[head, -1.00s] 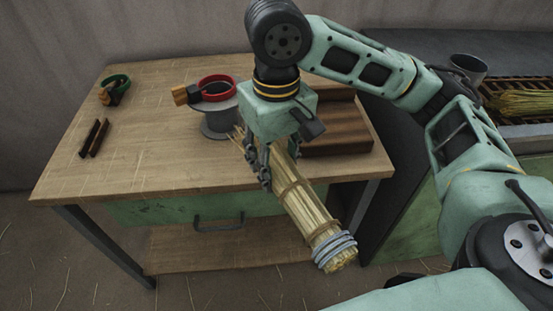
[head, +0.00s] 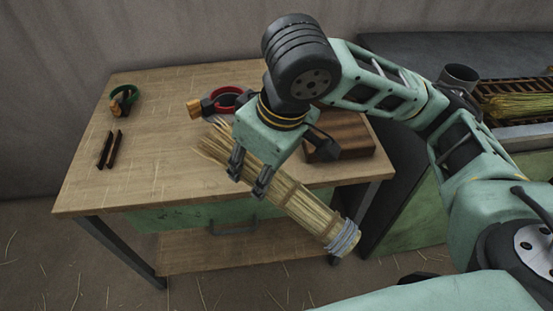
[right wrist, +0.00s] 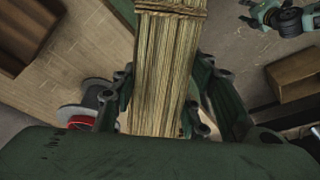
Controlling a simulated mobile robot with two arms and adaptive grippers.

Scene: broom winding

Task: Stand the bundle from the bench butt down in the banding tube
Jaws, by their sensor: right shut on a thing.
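My right gripper (head: 250,188) is shut around the middle of a straw bundle (head: 303,208) and holds it above the bench's front edge. The bundle lies slanted. Its loose, splayed end (head: 212,146) points up left over the bench; its cut end, wrapped in grey wire (head: 344,237), points down right past the edge. In the right wrist view the bundle (right wrist: 165,70) runs between the fingers. What looks like my left gripper (right wrist: 258,14) is at that view's upper right, its fingers unclear. A grey open-topped cylinder (head: 461,74) stands back right; I cannot tell if it is the banding tube.
The wooden bench (head: 150,165) carries a green ring tool (head: 124,98), dark sticks (head: 109,149), a red ring on a spool (head: 224,100) and a brown wooden block (head: 347,140). Straw lies in a rack (head: 515,104) at right. The bench's front left is clear.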

